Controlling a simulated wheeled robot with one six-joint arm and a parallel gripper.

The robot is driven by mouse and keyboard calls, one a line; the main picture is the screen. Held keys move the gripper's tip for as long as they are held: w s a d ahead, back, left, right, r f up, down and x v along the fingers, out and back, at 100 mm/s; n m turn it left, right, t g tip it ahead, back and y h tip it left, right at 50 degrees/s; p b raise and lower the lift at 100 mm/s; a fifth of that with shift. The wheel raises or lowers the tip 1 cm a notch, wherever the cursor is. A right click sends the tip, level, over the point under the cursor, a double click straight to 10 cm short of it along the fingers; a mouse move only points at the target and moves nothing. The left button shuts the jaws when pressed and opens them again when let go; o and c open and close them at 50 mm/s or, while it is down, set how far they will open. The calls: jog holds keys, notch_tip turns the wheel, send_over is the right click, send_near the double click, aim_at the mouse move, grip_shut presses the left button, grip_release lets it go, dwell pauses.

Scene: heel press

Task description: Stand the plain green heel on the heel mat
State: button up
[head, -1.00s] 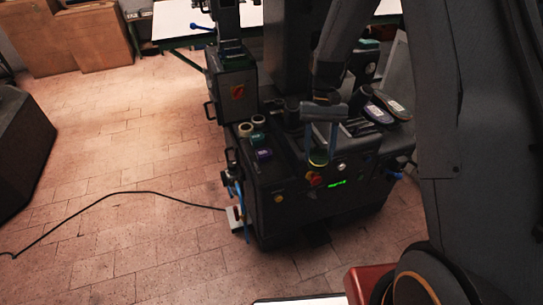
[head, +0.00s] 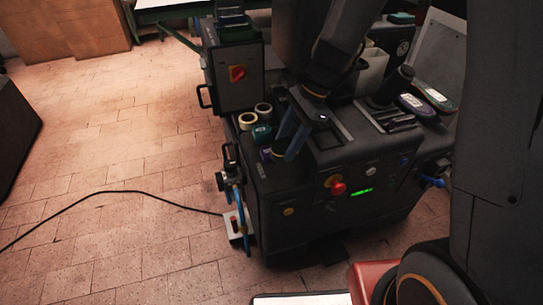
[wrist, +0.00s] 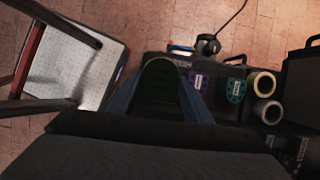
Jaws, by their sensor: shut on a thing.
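My gripper (head: 286,152) has blue fingers and points down over the front left of the black machine's top. It is shut on the plain green heel (wrist: 160,82), a dark green rounded piece between the fingers in the wrist view. In the head view the heel is mostly hidden by the fingers. A purple labelled heel (wrist: 197,82) and a green labelled heel (wrist: 235,90) lie just right of the held heel in the wrist view. I cannot make out the heel mat for certain; the fingers and wrist cover part of the machine top.
Tape rolls (head: 248,121) stand behind the labelled heels. The black machine (head: 320,210) carries a red knob (head: 338,188) and green display. Shoes (head: 416,106) lie at its right. A cable (head: 130,192) runs to a pedal (head: 237,228).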

notch_tip(320, 180, down, 10)
jog(key=shift+a+f+b, duration=0.1)
jog(key=shift+b, duration=0.55)
jog(key=o, duration=1.1)
jog(key=p+v, duration=0.1)
jog(key=v, duration=1.1)
jog(key=s+d+r+n+h, duration=0.2)
jog(key=s+d+r+n, duration=0.1)
jog(key=s+d+n, duration=0.3)
jog(key=s+d+r+n+t+h, duration=0.1)
jog(key=s+d+r+n, duration=0.3)
jog(key=s+d, duration=0.6)
jog(key=shift+s+d+r+n+h, duration=0.3)
jog(key=shift+n+h, duration=0.4)
jog(key=shift+n, duration=0.3)
